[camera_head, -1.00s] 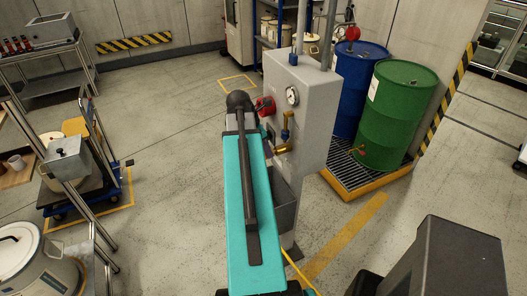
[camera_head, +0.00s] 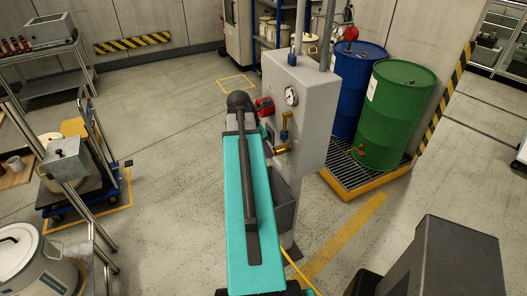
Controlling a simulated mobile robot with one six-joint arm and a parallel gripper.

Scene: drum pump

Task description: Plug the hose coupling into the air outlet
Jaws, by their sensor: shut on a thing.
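A grey air panel box (camera_head: 307,130) stands at the centre on a post. A brass fitting (camera_head: 281,150) juts out to the left under the valve, and looks like the air outlet. My teal arm covers its left side. A yellow hose (camera_head: 299,272) shows low down, to the right of my arm. The hose coupling and my gripper are hidden behind my arm, so I cannot tell how the coupling and outlet stand to each other.
A red part (camera_head: 265,106) sits at the panel's left side. A blue drum (camera_head: 357,90) and a green drum (camera_head: 394,115) stand on a yellow-edged grate (camera_head: 352,185) at right. A blue cart (camera_head: 85,195) stands at left. Open floor lies between cart and panel.

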